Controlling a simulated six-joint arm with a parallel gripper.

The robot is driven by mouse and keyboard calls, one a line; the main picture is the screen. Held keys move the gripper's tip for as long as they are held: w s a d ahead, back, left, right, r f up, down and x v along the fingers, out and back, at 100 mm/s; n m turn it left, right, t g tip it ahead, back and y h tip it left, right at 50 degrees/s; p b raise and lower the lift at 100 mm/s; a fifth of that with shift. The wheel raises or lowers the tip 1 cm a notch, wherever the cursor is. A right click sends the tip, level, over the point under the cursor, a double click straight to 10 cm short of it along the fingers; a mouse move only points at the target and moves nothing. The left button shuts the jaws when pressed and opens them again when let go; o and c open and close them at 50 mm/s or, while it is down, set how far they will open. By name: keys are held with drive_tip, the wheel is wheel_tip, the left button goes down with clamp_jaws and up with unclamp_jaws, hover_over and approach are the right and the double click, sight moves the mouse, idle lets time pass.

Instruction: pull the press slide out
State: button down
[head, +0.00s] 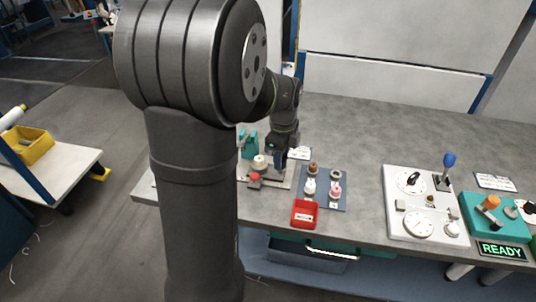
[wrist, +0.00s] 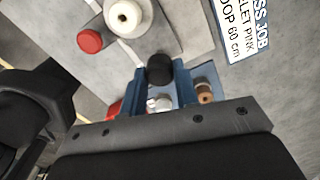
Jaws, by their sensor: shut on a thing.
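My gripper (head: 280,162) is low over the right part of the press plate (head: 247,184), on the left part of the bench. In the wrist view its two blue fingers (wrist: 160,80) are closed on a round black knob (wrist: 160,68), which looks like the handle of the press slide. The slide itself is mostly hidden behind the fingers and the gripper body. On the plate beside it are a white round part (wrist: 122,16) and a red button (wrist: 90,41); both also show in the head view, left of my gripper.
A blue tray (head: 324,203) with several spools and a red bin (head: 304,213) stand just right of my gripper. A teal device (head: 248,144) is behind the plate. A white dial panel (head: 400,235) is farther right. Bare bench lies between tray and panel.

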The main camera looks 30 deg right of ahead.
drive_tip(key=s+d, duration=0.3)
drive_tip(key=shift+s+d+r, duration=0.1)
drive_tip(key=shift+s+d, duration=0.15)
drive_tip(key=shift+d, duration=0.05)
drive_tip(key=c, duration=1.1)
unclamp_jaws()
drive_tip(key=shift+s+d, duration=0.1)
drive_tip(key=shift+r, duration=0.35)
wheel_tip(320, 180, up, 17)
drive_tip(key=shift+f, duration=0.2)
